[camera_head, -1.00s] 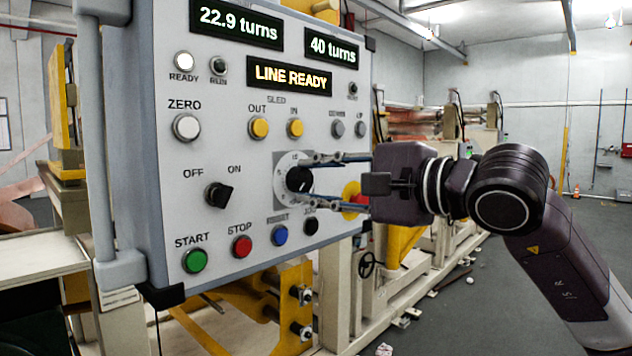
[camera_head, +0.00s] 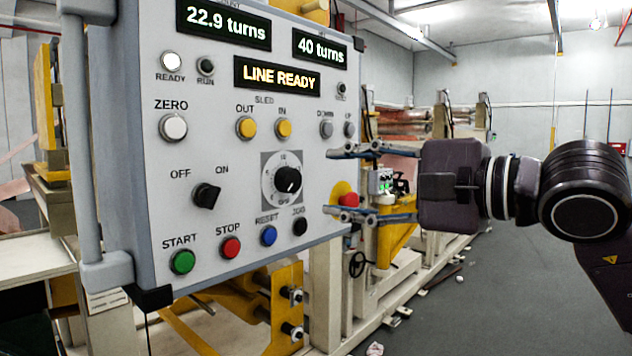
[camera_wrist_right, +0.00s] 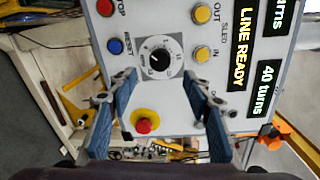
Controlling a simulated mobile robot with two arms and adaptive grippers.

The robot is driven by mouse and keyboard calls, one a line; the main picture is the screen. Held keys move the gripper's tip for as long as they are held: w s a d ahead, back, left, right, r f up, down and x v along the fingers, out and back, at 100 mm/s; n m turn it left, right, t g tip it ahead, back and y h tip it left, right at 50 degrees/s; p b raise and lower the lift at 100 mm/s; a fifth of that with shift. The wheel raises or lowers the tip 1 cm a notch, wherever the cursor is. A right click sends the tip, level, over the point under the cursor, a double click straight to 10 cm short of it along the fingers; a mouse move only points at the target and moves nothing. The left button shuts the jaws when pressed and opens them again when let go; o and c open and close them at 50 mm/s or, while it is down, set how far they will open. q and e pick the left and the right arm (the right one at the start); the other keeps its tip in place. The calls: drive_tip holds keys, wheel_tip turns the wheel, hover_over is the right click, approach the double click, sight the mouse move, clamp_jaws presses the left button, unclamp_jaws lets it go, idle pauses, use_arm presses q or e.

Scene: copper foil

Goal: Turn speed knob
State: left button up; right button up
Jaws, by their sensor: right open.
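The speed knob (camera_head: 287,180) is a black knob on a white round dial, on the grey control panel (camera_head: 225,95). Its white pointer mark points to the upper right in the head view. The knob also shows in the right wrist view (camera_wrist_right: 160,60), between and beyond the fingers. My right gripper (camera_head: 335,182) is open and empty, to the right of the knob and apart from it. Its two blue fingers lie one above the other in the head view. My left gripper is not in view.
A red emergency stop button on yellow (camera_head: 345,193) sits near the panel's right edge, close to the lower finger. Green START (camera_head: 183,261), red STOP (camera_head: 230,247), blue RESET (camera_head: 268,235) and black JOG (camera_head: 300,226) buttons are below. Open floor lies right.

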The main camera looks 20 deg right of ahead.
drive_tip(key=shift+v, duration=2.25)
